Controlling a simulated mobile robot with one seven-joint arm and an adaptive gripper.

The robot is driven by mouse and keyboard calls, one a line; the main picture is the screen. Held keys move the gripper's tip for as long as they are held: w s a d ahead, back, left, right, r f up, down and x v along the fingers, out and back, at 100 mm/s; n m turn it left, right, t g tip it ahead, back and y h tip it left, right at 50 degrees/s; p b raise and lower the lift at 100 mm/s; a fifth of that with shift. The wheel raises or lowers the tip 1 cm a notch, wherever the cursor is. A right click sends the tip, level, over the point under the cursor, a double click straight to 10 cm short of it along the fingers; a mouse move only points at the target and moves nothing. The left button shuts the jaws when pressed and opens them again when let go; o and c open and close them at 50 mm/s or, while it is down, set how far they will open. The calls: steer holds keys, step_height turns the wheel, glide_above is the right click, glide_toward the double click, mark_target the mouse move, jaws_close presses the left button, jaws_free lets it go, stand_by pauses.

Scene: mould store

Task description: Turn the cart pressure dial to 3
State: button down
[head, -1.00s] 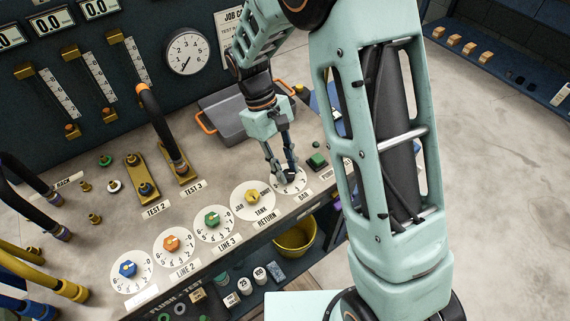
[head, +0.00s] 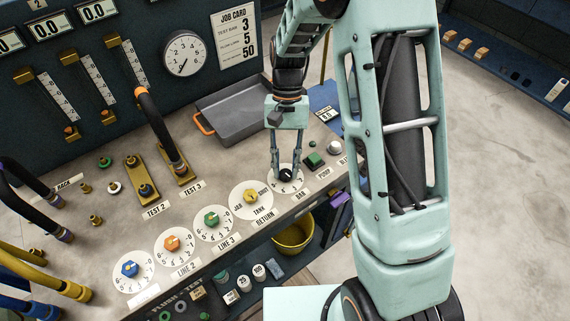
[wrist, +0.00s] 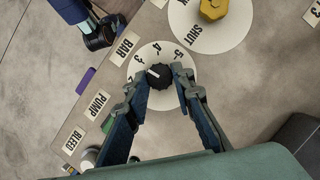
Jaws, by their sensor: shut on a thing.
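The pressure dial is a black knob (wrist: 159,76) on a round white numbered plate (wrist: 183,86), beside the BAR label (wrist: 124,47). In the head view the knob (head: 286,174) sits near the bench's front edge. My gripper (wrist: 160,84) is shut on the knob, one fingertip at each side. My gripper (head: 286,172) points down at it in the head view. The knob's white mark points up and left in the wrist view, towards the low numbers near 3. I cannot tell if it is exactly on 3. The fingers cover part of the scale.
A yellow TANK RETURN knob (head: 251,196) and further coloured dials line the bench to the left. A green button (head: 313,160) is to the right. The job card (head: 234,33) reads TEST BAR 3. A round gauge (head: 184,54) and a grey tray (head: 236,117) are behind.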

steer(key=shift+m, duration=0.6)
steer(key=c, duration=1.7)
jaws_free()
steer(key=shift+o, duration=0.2)
steer(key=shift+r, duration=0.1)
steer(key=v, duration=1.2)
steer(key=shift+d, duration=0.3)
steer(key=shift+y, duration=0.3)
